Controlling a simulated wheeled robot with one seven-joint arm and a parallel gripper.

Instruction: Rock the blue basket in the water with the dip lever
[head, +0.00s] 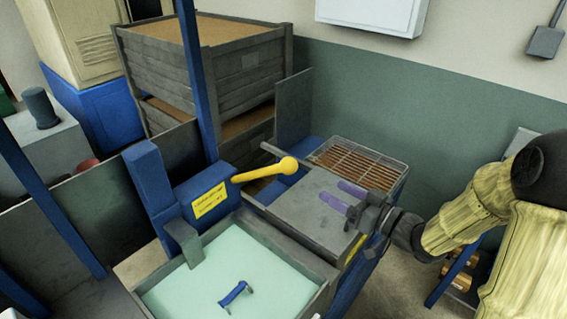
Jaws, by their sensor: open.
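The dip lever (262,171) is a yellow bar with a round knob at its right end. It sticks out to the right from a blue housing (165,185) with a yellow label. The pale green water fills a grey-rimmed tank (283,240) at the bottom. A blue handle-like part (236,293) shows in the water, seemingly of the blue basket; the rest of the basket cannot be made out. My gripper (331,190) has two purple fingers, spread apart and empty. It is to the right of and lower in the picture than the lever knob, apart from it, over a grey bench top.
The grey bench top (300,212) lies right of the tank, with a slatted brown rack (360,163) behind it. A blue post (198,85) rises behind the housing. Stacked wooden crates (200,60) stand at the back. The space between gripper and knob looks clear.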

